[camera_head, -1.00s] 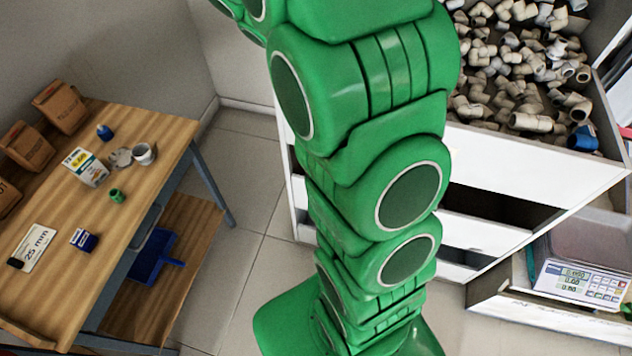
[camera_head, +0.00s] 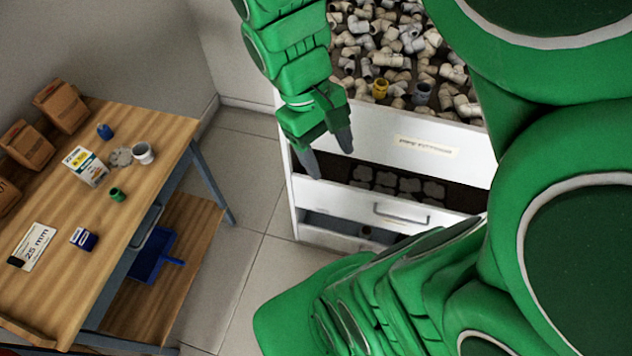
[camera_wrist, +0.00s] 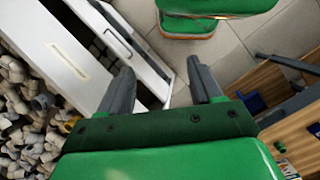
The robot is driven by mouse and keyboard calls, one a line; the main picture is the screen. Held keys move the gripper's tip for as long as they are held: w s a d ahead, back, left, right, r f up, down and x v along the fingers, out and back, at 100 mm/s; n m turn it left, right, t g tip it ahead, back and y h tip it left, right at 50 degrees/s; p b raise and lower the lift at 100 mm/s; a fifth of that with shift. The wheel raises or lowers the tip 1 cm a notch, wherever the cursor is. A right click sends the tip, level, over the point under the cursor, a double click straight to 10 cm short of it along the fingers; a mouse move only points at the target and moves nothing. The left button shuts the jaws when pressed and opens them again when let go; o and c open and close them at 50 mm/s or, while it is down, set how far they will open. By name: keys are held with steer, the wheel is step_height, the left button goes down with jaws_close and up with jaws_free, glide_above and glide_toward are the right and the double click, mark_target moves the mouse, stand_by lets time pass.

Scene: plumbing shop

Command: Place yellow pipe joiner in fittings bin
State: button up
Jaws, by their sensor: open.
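The yellow pipe joiner (camera_head: 380,88) lies among pale pipe fittings in the top bin (camera_head: 425,137) of a white drawer unit, near its front wall. In the wrist view a small yellow spot, probably the same joiner (camera_wrist: 70,122), shows at the bin's edge, partly cut off by my gripper. My gripper (camera_head: 327,155) is open with nothing between its fingers. It hangs at the front left of the drawer unit, left of the joiner and apart from it. Its spread fingers also show in the wrist view (camera_wrist: 158,78).
A grey joiner (camera_head: 421,94) lies right of the yellow one. Lower drawers (camera_head: 390,208) stand partly open below the bin. A wooden table (camera_head: 60,215) at left holds cartons, a white cup (camera_head: 143,152), a green joiner (camera_head: 117,194) and a blue joiner (camera_head: 104,131). Floor between is clear.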

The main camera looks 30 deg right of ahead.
steer(key=s+a+m+t+y, duration=0.1)
steer(key=s+a+m, duration=0.1)
steer(key=s+a, duration=0.2)
steer(key=shift+s+a+t+y, duration=0.3)
steer(key=shift+s+a+y, duration=0.05)
steer(key=shift+s+y, duration=0.1)
